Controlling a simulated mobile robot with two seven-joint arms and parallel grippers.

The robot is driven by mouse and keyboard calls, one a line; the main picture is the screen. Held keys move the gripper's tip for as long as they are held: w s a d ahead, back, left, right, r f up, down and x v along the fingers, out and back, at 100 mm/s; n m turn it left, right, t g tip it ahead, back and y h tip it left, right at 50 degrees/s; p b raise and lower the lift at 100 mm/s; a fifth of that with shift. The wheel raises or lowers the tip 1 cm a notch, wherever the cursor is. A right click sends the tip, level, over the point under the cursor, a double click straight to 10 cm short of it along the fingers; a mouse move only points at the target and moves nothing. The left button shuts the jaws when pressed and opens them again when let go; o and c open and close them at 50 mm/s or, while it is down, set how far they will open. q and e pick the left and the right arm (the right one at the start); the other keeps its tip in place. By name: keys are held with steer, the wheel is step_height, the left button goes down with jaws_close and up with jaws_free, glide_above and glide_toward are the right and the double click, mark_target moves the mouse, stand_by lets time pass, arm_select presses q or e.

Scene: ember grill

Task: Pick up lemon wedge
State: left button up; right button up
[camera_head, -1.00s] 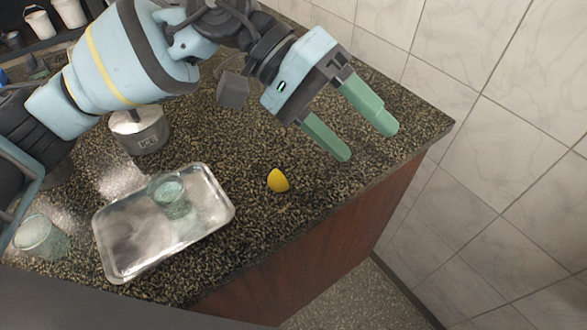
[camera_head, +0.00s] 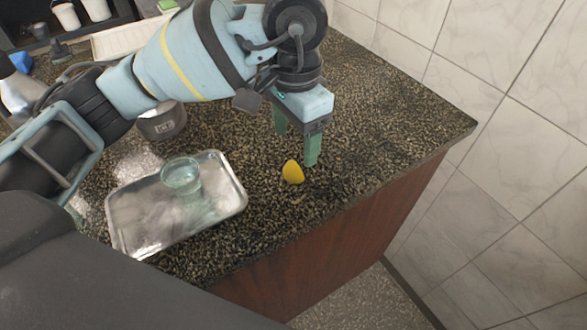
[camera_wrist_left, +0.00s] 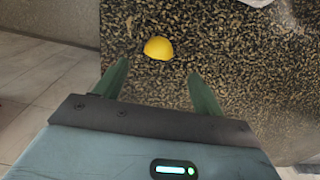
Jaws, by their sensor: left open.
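The yellow lemon wedge (camera_head: 293,172) lies on the speckled dark countertop, to the right of the metal tray. It also shows in the left wrist view (camera_wrist_left: 158,48), ahead of the fingertips and between their lines. My left gripper (camera_head: 296,148) points down over the counter, just behind the wedge, with its two green fingers apart and nothing between them. In the left wrist view the open fingers (camera_wrist_left: 158,78) frame a bare patch of counter. The wedge is not touched by either finger. My right gripper is not in view.
A metal tray (camera_head: 130,226) holding a clear glass (camera_head: 182,178) is left of the wedge. A metal container marked ICE (camera_head: 163,124) stands behind the tray. The counter's front edge (camera_head: 330,208) is close to the wedge. A tiled wall (camera_head: 490,130) is at right.

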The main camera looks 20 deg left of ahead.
mark_target(291, 171)
arm_select(q)
steer(key=shift+d+f+p, duration=0.15)
steer(key=shift+f+p, duration=0.35)
steer(key=shift+f, duration=2.65)
steer(key=c, duration=1.1)
